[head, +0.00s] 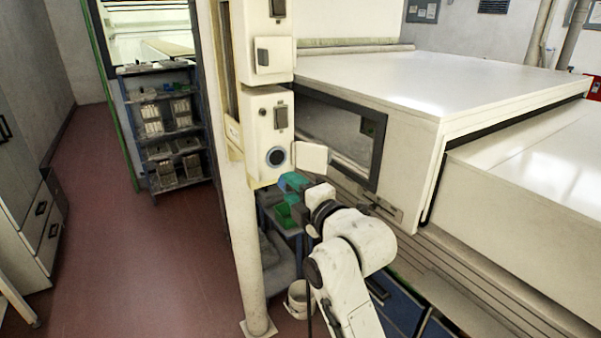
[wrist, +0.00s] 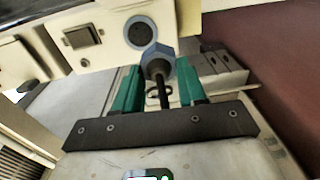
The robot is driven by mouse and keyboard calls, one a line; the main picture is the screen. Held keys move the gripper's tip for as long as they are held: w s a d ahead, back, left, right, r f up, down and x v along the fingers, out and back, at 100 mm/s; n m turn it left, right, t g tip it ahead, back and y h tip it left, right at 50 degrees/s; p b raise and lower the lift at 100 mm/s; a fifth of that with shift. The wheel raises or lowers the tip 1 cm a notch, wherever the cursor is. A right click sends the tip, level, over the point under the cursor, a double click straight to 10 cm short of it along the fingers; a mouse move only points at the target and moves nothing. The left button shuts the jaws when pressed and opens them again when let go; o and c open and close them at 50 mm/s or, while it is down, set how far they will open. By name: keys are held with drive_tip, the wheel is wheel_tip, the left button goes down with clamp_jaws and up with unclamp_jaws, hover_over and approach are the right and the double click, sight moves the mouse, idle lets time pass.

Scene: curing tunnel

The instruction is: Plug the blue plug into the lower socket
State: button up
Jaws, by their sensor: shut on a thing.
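The lower socket (head: 276,157) is a dark round opening with a blue ring on the lower cream box of the post. Its cover flap (head: 310,158) stands open to the right. My gripper (head: 292,183), with teal fingers, is just below and right of the socket. In the wrist view, my gripper (wrist: 157,85) is shut on the blue plug (wrist: 157,60), whose black cable trails back between the fingers. The socket (wrist: 140,32) shows beyond the plug, up and slightly left, empty. The plug appears apart from it; the exact gap is unclear. The plug is not distinct in the head view.
An upper box (head: 262,40) with a flap in front sits above on the same post (head: 245,245). A large white machine (head: 440,90) with a dark window stands right. A blue shelf rack (head: 170,130) stands behind at left. The red floor (head: 140,260) left of the post is clear.

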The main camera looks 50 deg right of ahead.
drive_tip(key=shift+s+d+r, duration=0.25)
drive_tip(key=shift+r, duration=0.35)
drive_tip(key=shift+s+d+r, duration=0.2)
drive_tip(key=shift+r, duration=0.4)
drive_tip(key=shift+b+x, duration=0.5)
drive_tip(key=shift+x, duration=2.2)
drive_tip(key=shift+w+d, duration=0.1)
drive_tip(key=shift+w, duration=0.1)
drive_tip(key=shift+d+h, duration=0.15)
drive_tip(key=shift+h, duration=0.15)
drive_tip(key=shift+w+d, duration=0.1)
drive_tip(key=shift+w, duration=0.3)
drive_tip(key=o, duration=1.1)
drive_tip(key=shift+c, duration=0.2)
